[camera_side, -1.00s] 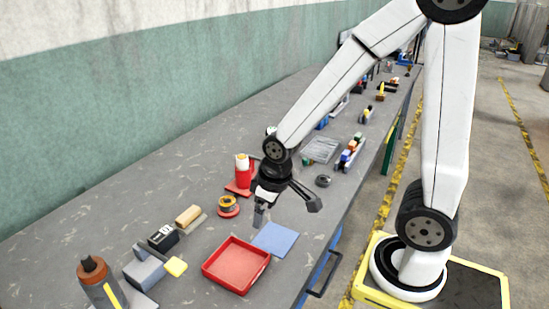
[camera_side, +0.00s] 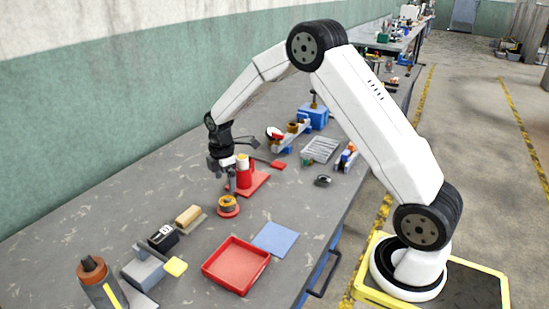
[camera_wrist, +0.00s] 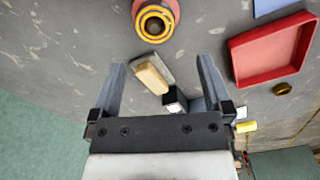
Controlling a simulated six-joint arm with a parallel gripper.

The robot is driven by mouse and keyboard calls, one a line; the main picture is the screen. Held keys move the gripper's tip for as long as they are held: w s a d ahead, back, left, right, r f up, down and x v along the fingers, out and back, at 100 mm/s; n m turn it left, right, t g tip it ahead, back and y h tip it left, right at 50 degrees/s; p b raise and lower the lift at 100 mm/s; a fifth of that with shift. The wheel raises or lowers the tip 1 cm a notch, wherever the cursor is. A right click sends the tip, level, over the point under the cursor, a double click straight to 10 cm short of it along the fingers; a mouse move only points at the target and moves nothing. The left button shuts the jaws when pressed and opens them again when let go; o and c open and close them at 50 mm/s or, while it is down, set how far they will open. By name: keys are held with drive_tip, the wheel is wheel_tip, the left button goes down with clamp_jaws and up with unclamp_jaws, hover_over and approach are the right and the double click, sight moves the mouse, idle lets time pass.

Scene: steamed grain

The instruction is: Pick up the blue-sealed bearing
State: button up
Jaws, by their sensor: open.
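A small dark ring (camera_side: 323,181), perhaps the bearing, lies flat on the bench near its right edge in the side view. Its seal colour is too small to tell, and no blue-sealed bearing shows clearly in the wrist view. My gripper (camera_side: 232,184) is beside the red cylinder, well to the left of the dark ring. In the wrist view my gripper (camera_wrist: 164,64) has its two fingers wide apart with nothing held between them.
The red cylinder (camera_side: 244,177) on its red base and a yellow-orange spool (camera_side: 227,203) stand close to my gripper. A red tray (camera_side: 236,265), blue mat (camera_side: 275,239), wood-handled brush (camera_side: 189,216) and black box (camera_side: 163,238) are nearer the camera. Bare bench lies left of the gripper.

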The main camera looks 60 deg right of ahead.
sight(227, 199)
drive_tip(key=shift+w+d+f+n, duration=0.3)
drive_tip(key=shift+w+d+n, duration=0.05)
drive_tip(key=shift+w+n, duration=0.05)
drive_tip(key=shift+f, duration=1.3)
drive_tip(key=shift+s+a+f, duration=0.1)
drive_tip(key=shift+f, duration=2.5)
clamp_jaws()
